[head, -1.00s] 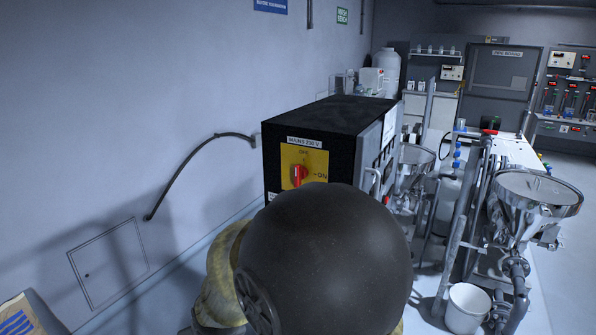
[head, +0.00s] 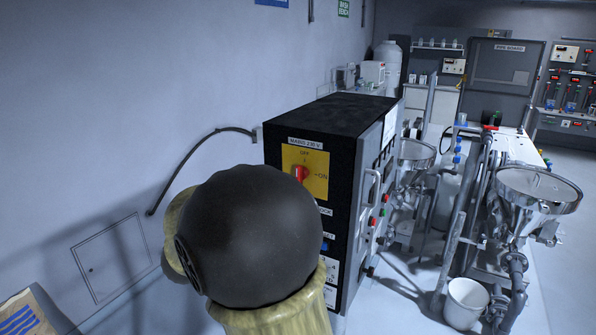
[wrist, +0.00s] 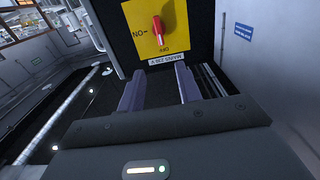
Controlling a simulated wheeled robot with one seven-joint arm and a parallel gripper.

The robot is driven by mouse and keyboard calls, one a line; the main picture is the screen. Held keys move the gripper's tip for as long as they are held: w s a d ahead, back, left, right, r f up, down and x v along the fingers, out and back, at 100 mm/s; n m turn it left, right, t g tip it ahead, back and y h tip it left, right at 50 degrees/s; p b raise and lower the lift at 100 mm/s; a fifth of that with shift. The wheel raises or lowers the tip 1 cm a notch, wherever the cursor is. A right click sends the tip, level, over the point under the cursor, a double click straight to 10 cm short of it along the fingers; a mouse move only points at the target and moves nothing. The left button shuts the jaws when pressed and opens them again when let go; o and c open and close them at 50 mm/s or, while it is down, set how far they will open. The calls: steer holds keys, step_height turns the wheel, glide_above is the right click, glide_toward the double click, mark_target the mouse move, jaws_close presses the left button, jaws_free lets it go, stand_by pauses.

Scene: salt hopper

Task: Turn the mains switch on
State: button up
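The mains switch is a red knob (head: 301,174) on a yellow plate (head: 318,181) on the front of a black cabinet (head: 345,118). The label above it reads MAINS 230 V, with OFF at the top and ON at the right. The knob stands upright, in line with OFF. In the wrist view, which is upside down, the red knob (wrist: 157,29) lies beyond my gripper (wrist: 158,75). The two fingers are apart with nothing between them, and they do not appear to touch the knob. In the head view my arm hides my gripper.
More buttons and a handle (head: 373,190) are on the cabinet's right side. Steel hoppers (head: 537,188) and a white bucket (head: 466,303) stand to the right. A cable (head: 190,160) runs along the left wall. The wall left of the cabinet is otherwise mostly bare.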

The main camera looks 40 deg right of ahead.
steer(key=shift+w+d, duration=0.1)
steer(key=shift+d, duration=0.05)
steer(key=p+x, duration=0.5)
steer(key=x, duration=1.2)
steer(key=shift+w+d, duration=0.1)
steer(key=c, duration=0.7)
